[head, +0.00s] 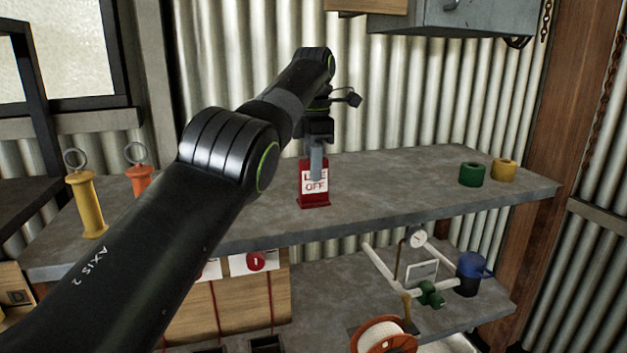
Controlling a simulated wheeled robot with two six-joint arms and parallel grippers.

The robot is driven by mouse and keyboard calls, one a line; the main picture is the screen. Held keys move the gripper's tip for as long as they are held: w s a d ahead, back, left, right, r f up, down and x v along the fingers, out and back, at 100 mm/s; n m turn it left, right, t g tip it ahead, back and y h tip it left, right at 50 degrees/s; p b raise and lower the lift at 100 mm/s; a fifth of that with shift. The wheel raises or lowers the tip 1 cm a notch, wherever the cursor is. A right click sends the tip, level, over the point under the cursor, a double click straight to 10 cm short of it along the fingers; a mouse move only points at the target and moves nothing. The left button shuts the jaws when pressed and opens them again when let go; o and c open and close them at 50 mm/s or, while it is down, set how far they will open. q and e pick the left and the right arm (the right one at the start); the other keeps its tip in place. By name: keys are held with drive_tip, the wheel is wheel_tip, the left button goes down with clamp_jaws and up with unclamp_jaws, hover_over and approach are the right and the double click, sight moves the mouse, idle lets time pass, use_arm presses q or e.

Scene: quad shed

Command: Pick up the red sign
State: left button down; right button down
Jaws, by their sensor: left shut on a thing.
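The red sign (314,196) stands upright on the grey shelf (400,187), a little left of the shelf's middle. It has a white panel with dark lettering that ends in "OFF". My left gripper (316,172) points down over the sign from above and is shut on it. The gripper's finger covers part of the lettering. The sign's base looks to be at the shelf surface; I cannot tell if it is lifted slightly. My right gripper does not show.
A yellow handled object (88,205) and an orange one (138,179) stand at the shelf's left. A green ring (472,174) and a yellow ring (503,170) sit at the right. Pipework with a gauge (416,239), a blue jug (470,274) and an orange reel (384,338) are below.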

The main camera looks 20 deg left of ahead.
use_arm(q)
drive_tip(key=shift+r, duration=0.1)
wheel_tip(320, 180, up, 10)
drive_tip(key=p, duration=1)
idle(1.8)
drive_tip(key=shift+f, duration=0.2)
wheel_tip(320, 180, down, 5)
drive_tip(key=b, duration=0.5)
drive_tip(key=shift+w+f, duration=0.1)
drive_tip(key=shift+f, duration=0.05)
